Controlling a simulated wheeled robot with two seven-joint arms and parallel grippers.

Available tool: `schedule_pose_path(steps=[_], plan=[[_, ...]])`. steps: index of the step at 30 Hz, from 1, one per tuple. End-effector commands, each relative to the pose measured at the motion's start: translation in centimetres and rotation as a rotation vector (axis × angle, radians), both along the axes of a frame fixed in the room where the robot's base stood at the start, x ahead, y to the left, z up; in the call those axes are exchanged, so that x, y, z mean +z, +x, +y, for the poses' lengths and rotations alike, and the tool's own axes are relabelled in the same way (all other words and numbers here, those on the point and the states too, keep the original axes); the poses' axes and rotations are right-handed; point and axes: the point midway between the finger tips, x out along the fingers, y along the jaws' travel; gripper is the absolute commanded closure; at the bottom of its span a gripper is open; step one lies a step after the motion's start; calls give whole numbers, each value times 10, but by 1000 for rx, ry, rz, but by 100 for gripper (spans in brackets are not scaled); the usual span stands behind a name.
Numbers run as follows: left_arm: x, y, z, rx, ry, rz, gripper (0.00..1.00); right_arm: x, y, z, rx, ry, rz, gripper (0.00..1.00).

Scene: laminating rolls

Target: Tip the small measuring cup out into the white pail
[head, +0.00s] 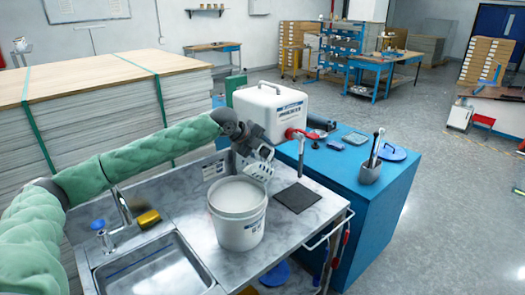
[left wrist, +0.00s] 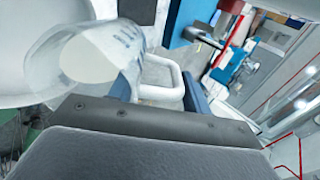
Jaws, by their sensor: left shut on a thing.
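The small measuring cup (head: 259,171) is clear with printed marks. My left gripper (head: 258,152) is shut on it and holds it tilted, above the right back rim of the white pail. In the left wrist view the cup (left wrist: 128,42) lies on its side with its mouth toward the left, and its white handle (left wrist: 163,88) is between the fingers. Something pale shows inside the cup; I cannot tell how much. The white pail (head: 240,232) stands upright on the steel counter, with a pale surface inside. My right gripper is not in view.
A white canister with a red tap (head: 270,110) stands just behind the cup. A dark mat (head: 297,197) lies right of the pail. A sink (head: 155,270), faucet (head: 121,207) and yellow sponge (head: 148,219) are to the left. A grey holder with tools (head: 370,171) stands on the blue cabinet.

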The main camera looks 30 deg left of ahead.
Motion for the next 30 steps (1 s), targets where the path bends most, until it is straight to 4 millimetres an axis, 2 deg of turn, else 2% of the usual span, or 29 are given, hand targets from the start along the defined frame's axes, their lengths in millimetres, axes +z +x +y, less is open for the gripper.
schedule_pose_path(steps=[30], plan=[[-13,-6,7,3,-61,-118,100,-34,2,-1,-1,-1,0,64]])
